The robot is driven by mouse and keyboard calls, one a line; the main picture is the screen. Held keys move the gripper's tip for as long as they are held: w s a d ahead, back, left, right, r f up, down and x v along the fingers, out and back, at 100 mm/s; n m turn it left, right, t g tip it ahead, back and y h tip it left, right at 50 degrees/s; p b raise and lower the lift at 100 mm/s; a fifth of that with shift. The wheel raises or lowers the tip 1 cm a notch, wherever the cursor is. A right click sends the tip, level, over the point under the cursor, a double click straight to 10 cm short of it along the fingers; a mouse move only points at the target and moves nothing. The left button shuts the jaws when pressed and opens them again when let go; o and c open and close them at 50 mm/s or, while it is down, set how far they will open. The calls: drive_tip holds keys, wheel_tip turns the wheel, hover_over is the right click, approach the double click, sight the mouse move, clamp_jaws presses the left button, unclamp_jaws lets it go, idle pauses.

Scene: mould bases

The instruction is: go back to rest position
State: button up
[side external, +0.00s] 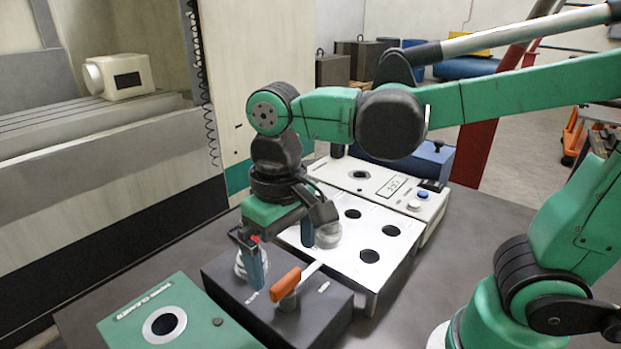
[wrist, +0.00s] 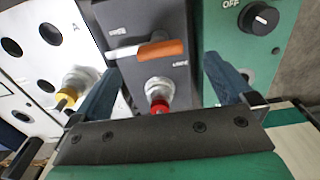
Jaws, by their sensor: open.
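My gripper (side external: 283,264) is open above the dark box (side external: 221,271), with its two blue fingers spread apart. In the wrist view the fingers (wrist: 163,66) stand on either side of a metal tool holder with a red ring (wrist: 159,92), which is at the dark box. The holder looks untouched by the fingers, but contact is hard to judge. In the side view the holder (side external: 240,266) is partly hidden behind a finger. The box has an orange-handled lever (side external: 286,284), which also shows in the wrist view (wrist: 160,50).
A white rack (side external: 346,264) with several round holes stands behind the dark box. A second metal holder with a yellow ring (wrist: 72,90) stands on it. A green box (side external: 200,322) with a dark hole is at front left. A machine cabinet (side external: 235,80) rises behind.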

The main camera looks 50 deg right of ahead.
sight(286, 279)
drive_tip(key=shift+r, duration=0.6)
wheel_tip(286, 279, down, 5)
drive_tip(key=shift+r, duration=0.1)
drive_tip(key=shift+f+n, duration=0.3)
drive_tip(key=n, duration=1.7)
drive_tip(key=shift+n, duration=0.3)
drive_tip(key=shift+r, duration=2.8)
